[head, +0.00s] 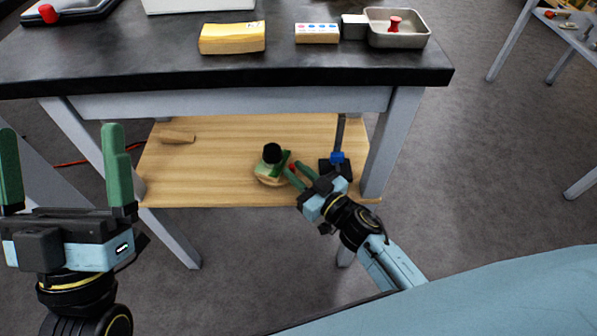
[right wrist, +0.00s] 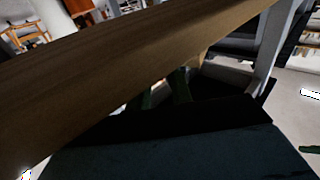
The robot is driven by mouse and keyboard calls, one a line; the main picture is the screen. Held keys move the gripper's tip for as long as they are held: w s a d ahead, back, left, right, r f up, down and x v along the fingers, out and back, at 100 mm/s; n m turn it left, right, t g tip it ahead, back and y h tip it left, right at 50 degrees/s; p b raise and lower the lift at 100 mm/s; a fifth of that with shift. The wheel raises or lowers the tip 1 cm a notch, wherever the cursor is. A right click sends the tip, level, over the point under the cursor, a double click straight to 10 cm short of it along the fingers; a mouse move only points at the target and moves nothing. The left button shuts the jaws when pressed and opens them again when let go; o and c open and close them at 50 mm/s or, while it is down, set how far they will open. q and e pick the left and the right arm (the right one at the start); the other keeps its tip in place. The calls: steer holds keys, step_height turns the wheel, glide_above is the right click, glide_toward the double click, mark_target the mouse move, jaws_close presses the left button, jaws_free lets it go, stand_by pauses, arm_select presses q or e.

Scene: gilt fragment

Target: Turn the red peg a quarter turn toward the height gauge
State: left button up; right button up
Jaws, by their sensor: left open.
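A small red peg (head: 292,166) shows on the lower wooden shelf, at the right side of a green piece (head: 267,172) with a black round top. The height gauge (head: 337,158), a dark post with a blue slider and black base, stands to its right on the shelf. My right gripper (head: 291,169) reaches in from the right with its green fingers at the peg. A gap shows between the fingers, but I cannot tell whether they grip the peg. In the right wrist view the fingers (right wrist: 166,90) are dark and partly hidden. My left gripper (head: 65,165) is open and empty at the left.
The dark table top (head: 150,60) overhangs the shelf (head: 215,150). It holds a yellow block (head: 232,38), a white box (head: 317,33) and a metal tray (head: 400,42) with another red peg (head: 394,23). A wooden piece (head: 177,137) lies at the shelf's left. Table legs (head: 392,140) flank it.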

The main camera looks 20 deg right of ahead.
steer(key=shift+s+d, duration=0.1)
steer(key=shift+s, duration=0.1)
arm_select(q)
steer(key=w+f+g+y+p, duration=0.2)
steer(key=w+f+g+p, duration=0.2)
steer(key=f+g, duration=0.3)
steer(key=shift+f+g, duration=0.4)
steer(key=shift+f, duration=0.05)
arm_select(e)
steer(key=v, duration=1.3)
